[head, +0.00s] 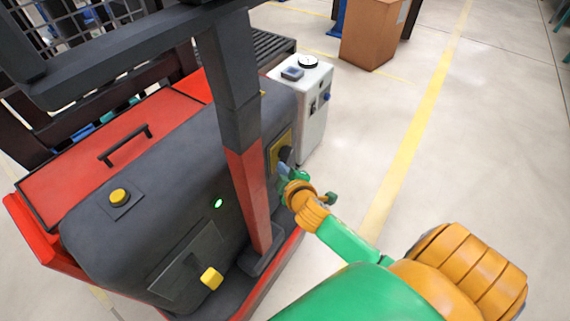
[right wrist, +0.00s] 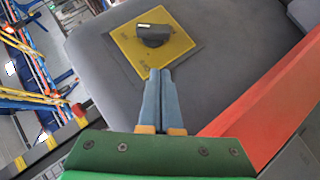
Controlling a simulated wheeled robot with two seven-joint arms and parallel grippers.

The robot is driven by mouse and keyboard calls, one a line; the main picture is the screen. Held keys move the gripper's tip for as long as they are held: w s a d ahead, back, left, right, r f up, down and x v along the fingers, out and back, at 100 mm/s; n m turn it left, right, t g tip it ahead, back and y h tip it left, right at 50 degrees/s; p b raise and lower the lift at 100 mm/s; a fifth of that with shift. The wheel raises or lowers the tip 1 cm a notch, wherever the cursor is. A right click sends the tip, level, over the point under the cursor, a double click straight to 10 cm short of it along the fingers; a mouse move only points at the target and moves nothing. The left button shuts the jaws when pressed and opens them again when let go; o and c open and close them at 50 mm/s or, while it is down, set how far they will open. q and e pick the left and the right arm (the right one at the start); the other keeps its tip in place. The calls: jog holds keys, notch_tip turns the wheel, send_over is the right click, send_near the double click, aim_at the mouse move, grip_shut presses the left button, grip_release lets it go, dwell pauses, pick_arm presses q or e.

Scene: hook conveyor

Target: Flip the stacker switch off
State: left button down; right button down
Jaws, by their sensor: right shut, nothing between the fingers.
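The stacker (head: 150,190) has a dark grey body with red parts and fills the left of the head view. Its switch is a black rotary knob (head: 286,154) on a yellow square plate (head: 273,155) on the body's right side. In the right wrist view the knob (right wrist: 153,33) shows whole, its grip lying nearly level across the yellow plate (right wrist: 128,45). My right gripper (head: 283,168) is shut and empty. Its blue-grey fingertips (right wrist: 160,73) are at the plate's lower edge, below the knob in the picture. I cannot tell whether they touch. My left gripper is not in view.
A red and dark grey post (head: 245,170) stands just left of the switch. A white control box (head: 313,110) stands behind it. A cardboard-brown box (head: 372,33) stands farther back. The floor to the right is clear, with a yellow line (head: 420,110).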

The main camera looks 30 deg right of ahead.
aim_at(282, 158)
jog(key=b+x, duration=0.1)
jog(key=x, duration=0.3)
jog(key=shift+w+d+f, duration=0.25)
jog(key=shift+d+f, duration=0.65)
jog(key=shift+d, duration=0.1)
jog(key=shift+w+d+f, duration=0.15)
jog(key=shift+d+f, duration=0.1)
jog(key=shift+d, duration=0.15)
jog(key=shift+d+f+b, duration=0.1)
jog(key=shift+b, duration=0.25)
